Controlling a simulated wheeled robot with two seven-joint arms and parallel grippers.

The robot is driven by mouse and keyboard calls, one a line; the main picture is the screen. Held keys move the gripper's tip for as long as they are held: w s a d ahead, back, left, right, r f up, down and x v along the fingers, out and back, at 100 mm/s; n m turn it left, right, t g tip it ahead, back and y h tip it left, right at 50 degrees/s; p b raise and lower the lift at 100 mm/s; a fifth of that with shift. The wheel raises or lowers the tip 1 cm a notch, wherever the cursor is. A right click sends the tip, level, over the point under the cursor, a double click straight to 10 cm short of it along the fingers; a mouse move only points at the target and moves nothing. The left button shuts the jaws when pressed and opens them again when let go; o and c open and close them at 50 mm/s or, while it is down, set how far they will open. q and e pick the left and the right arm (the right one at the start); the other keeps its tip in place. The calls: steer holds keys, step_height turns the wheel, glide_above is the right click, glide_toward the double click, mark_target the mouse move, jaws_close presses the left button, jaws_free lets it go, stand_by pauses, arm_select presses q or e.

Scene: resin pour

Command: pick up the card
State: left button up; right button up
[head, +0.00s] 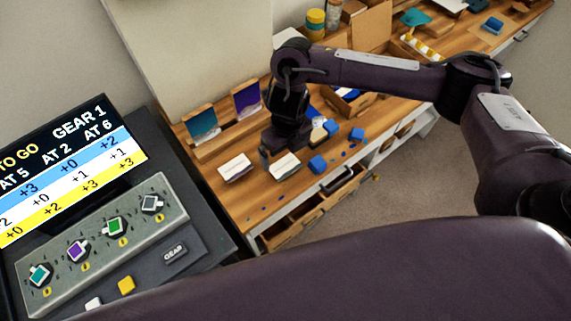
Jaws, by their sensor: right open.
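Two white cards lie or stand at a slant on the wooden bench, a left one (235,167) and a right one (284,166). A teal-faced card (203,124) and a purple-faced card (246,98) stand upright in wooden holders behind them. I cannot tell which is the task's card. My right gripper (282,153) points down right at the right white card, its jaws open, with one finger showing left of it. Whether it touches the card cannot be told. My left gripper is not in view.
Blue blocks (317,164) and blue bits lie right of the gripper, near the bench's front edge. An open drawer (340,182) sticks out below. A control panel (100,245) with coloured knobs and a screen (65,165) stand at left. Jars and boxes stand behind.

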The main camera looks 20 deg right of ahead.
mark_target(285, 166)
steer(key=shift+d+f+b, duration=0.15)
steer(key=shift+d+f, duration=0.1)
steer(key=shift+f, duration=0.25)
steer(key=shift+d+f+b, duration=0.15)
steer(key=shift+d+f, duration=0.1)
steer(key=shift+f, duration=0.25)
steer(key=shift+w+a+f+b, duration=0.1)
steer(key=shift+w+f+b, duration=0.1)
steer(key=shift+f, duration=0.7)
steer(key=shift+w+a+f+b, duration=0.15)
steer(key=shift+f+b, duration=0.1)
steer(key=shift+f, duration=0.7)
steer(key=shift+w+a+f+b, duration=0.1)
steer(key=shift+w+f+b, duration=0.1)
steer(key=shift+f, duration=0.7)
steer(key=shift+f+b, duration=0.25)
steer(key=shift+b, duration=0.1)
steer(key=c, duration=0.8)
